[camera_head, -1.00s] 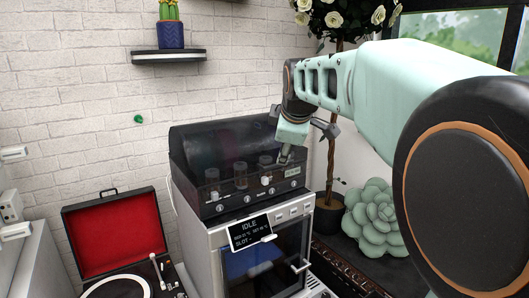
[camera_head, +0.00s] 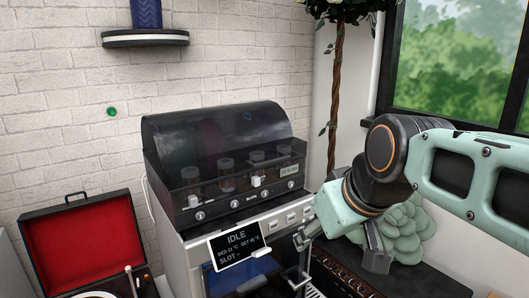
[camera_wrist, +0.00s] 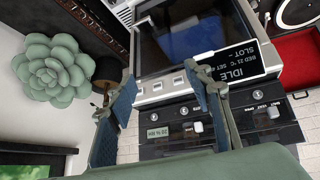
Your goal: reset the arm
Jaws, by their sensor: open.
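My gripper (camera_head: 338,246) is at the right of the head view, in front of and to the right of the printer-like machine's front. Its two fingers are spread apart with nothing between them. In the wrist view the open fingers (camera_wrist: 160,98) reach up over the machine's front, upside down in that picture. The pale green arm comes in from the right edge of the head view.
The machine (camera_head: 172,222) has a dark clear lid and a display (camera_head: 238,246) reading IDLE. An open red-lined record player (camera_head: 82,246) stands to its left. A green succulent (camera_head: 408,238) sits behind my gripper. A wall shelf (camera_head: 146,38) is at upper left.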

